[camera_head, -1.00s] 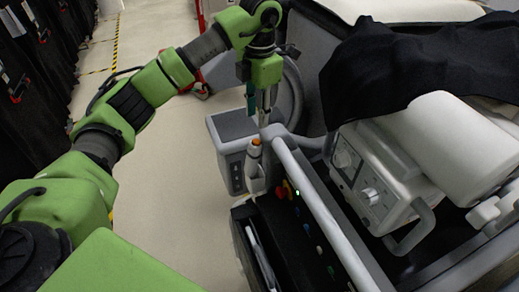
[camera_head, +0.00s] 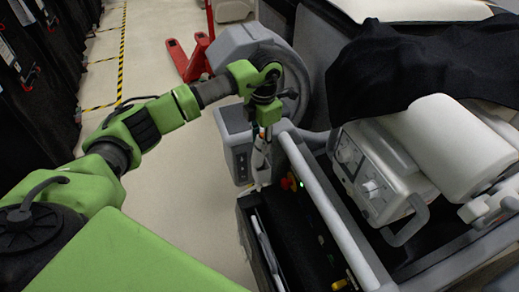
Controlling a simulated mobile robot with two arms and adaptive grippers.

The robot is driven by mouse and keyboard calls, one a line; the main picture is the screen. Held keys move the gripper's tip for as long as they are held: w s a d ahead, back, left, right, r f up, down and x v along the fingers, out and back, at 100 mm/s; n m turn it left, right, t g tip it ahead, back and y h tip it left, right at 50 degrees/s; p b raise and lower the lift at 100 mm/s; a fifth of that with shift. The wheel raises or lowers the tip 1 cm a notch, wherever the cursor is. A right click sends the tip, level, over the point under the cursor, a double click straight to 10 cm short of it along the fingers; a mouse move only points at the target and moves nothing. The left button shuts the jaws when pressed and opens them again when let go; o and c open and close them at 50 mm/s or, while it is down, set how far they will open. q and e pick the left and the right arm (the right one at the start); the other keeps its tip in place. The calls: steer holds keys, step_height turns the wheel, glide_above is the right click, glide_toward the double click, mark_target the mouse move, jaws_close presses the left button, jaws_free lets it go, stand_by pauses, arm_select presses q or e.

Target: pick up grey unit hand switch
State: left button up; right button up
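The hand switch (camera_head: 261,168) is a slim, light grey-white handle. It stands upright at the near left corner of the cart, beside the grey box. My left gripper (camera_head: 262,138) points down right at its top, and its fingers overlap the top of the switch in the picture. My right gripper is not in view.
A grey box (camera_head: 239,160) stands left of the switch. A grey rail (camera_head: 325,210) runs along the cart to the right. The white unit with dials (camera_head: 372,170) and a black cloth (camera_head: 420,65) lie further right. A red pallet jack (camera_head: 188,60) stands behind on open floor.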

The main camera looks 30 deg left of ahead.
mark_target(255, 148)
arm_select(q)
steer(key=shift+c, duration=0.8)
steer(key=shift+s+r, duration=0.1)
steer(key=c, duration=0.7)
jaws_close()
steer(key=shift+s+a+r+b, duration=0.2)
steer(key=shift+a+r+b, duration=0.1)
steer(key=shift+b, duration=0.4)
step_height(255, 148, up, 6)
steer(key=shift+f+b, duration=0.15)
steer(key=shift+b, duration=0.95)
steer(key=shift+s+a+r+b, duration=0.2)
steer(key=shift+s+a+b, duration=0.1)
steer(key=shift+s+a, duration=0.05)
steer(key=s+a+b, duration=0.5)
steer(key=s+a, duration=0.7)
steer(key=s, duration=0.1)
steer(key=shift+s+r+b, duration=0.15)
steer(key=shift+s+b, duration=0.25)
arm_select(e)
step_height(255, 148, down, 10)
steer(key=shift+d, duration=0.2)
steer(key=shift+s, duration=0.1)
